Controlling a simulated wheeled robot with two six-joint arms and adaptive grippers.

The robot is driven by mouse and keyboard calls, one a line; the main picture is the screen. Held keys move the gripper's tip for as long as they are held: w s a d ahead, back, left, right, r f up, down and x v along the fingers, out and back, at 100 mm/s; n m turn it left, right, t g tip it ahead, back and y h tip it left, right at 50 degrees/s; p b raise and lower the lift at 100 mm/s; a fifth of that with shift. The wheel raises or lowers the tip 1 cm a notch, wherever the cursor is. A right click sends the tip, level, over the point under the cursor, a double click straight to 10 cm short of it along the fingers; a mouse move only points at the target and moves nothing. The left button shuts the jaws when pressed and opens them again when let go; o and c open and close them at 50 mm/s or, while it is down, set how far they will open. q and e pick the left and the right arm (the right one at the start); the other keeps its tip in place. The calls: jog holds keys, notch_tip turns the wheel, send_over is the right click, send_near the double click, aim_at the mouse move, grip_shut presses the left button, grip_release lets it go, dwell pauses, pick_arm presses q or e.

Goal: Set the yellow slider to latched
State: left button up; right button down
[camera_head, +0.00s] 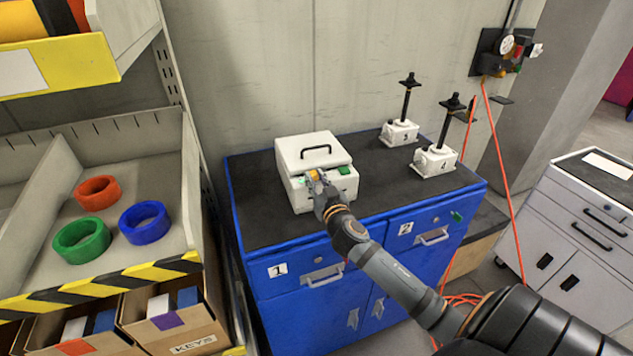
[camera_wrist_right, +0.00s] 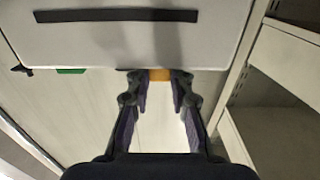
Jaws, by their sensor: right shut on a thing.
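The yellow slider (camera_head: 313,174) is a small yellow-orange piece on the front of a white box (camera_head: 307,153) with a black lid handle. The box stands on the blue cabinet's dark top. My right gripper (camera_head: 319,184) is at the box front, its fingers shut on the slider and partly hiding it. In the right wrist view the slider (camera_wrist_right: 159,75) shows between the fingertips of the gripper (camera_wrist_right: 159,82), below the lid's edge. I cannot read the slider's position. My left gripper is not in view.
A green piece (camera_head: 344,170) sits on the box front, right of the slider. A shelf with coloured rings (camera_head: 145,218) is close on the left.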

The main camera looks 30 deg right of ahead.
jog(key=shift+a+r, duration=0.1)
jog(key=shift+a, duration=0.05)
jog(key=c, duration=1.6)
grip_release()
jog(key=o, duration=0.4)
jog(key=shift+d, duration=0.25)
jog(key=shift+o, duration=0.2)
jog(key=shift+a, duration=0.15)
jog(key=shift+s, duration=0.2)
jog(key=v, duration=1.1)
jog(key=shift+s, duration=0.3)
jog(key=shift+a, duration=0.1)
